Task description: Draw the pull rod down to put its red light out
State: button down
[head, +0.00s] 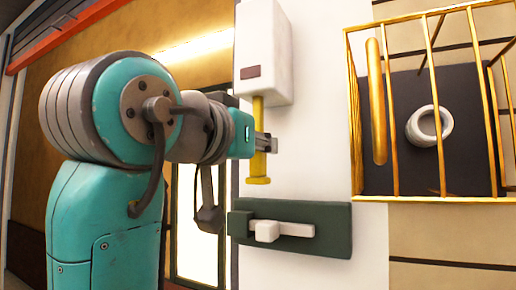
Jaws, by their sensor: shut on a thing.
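The pull rod (258,167) is yellow and hangs down from a white box (264,58) on the white wall panel. It ends in a wider yellow foot at the bottom. The box has a small dark reddish-brown patch (250,72) on its front; I see no bright red glow on it. My gripper (264,142) is at the rod about midway down its visible length, shut on it, with grey fingers across the yellow shaft. My teal arm comes in from the left, and part of the gripper is hidden behind its own links.
Below the rod, a dark green plate (337,232) with a white sliding latch (267,231) is fixed to the wall. To the right is a gold-barred cage (394,130) with a white ring (429,125) on a dark back. A lit doorway stands behind my arm.

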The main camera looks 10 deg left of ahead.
jog(key=shift+r, duration=0.45)
jog(key=shift+c, duration=1.5)
grip_release()
jog(key=shift+s, duration=0.1)
jog(key=v, duration=0.7)
jog(key=shift+s, duration=0.15)
jog(key=shift+a, duration=0.1)
dwell(0.3)
